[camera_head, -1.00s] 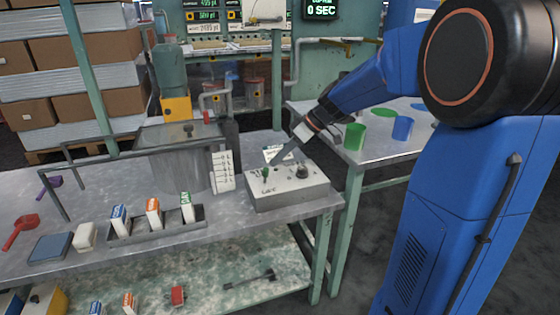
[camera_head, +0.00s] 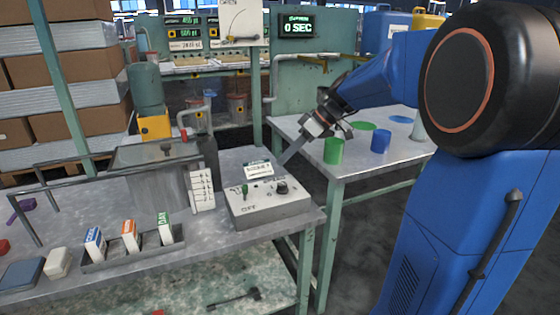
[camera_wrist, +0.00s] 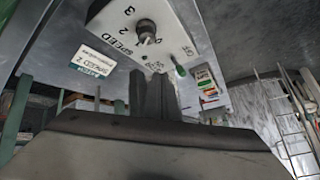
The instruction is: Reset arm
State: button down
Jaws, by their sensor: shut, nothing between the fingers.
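My gripper (camera_head: 283,160) is shut and empty, at the end of my blue arm reaching in from the right. It hangs above the back right of a grey control box (camera_head: 268,211) on the near table. The box carries a green toggle switch (camera_head: 245,190) and a dark round knob (camera_head: 281,187). In the wrist view, the closed dark fingers (camera_wrist: 155,88) point toward the box panel. The knob (camera_wrist: 146,32) with its SPEED numbers and the green switch (camera_wrist: 180,70) show beyond the fingertips. The fingers appear apart from both.
A card stand (camera_head: 202,189) and a metal tank (camera_head: 158,182) are left of the box. A rack (camera_head: 130,252) holds three labelled cartons. A green cup (camera_head: 334,151) and a blue cup (camera_head: 380,141) stand on the table behind. Open floor lies between tables and arm.

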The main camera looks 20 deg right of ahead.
dwell(0.5)
jog(key=s+a+f+m+h, duration=0.1)
jog(key=s+f+m+h, duration=0.2)
jog(key=s, duration=1.1)
jog(key=s+a+f+m+t+h, duration=0.1)
jog(key=s+f+m+h, duration=0.3)
jog(key=s, duration=1.1)
notch_tip(320, 180, down, 3)
jog(key=shift+a+r+m+t, duration=0.15)
jog(key=shift+m+t, duration=0.15)
jog(key=shift+m, duration=0.9)
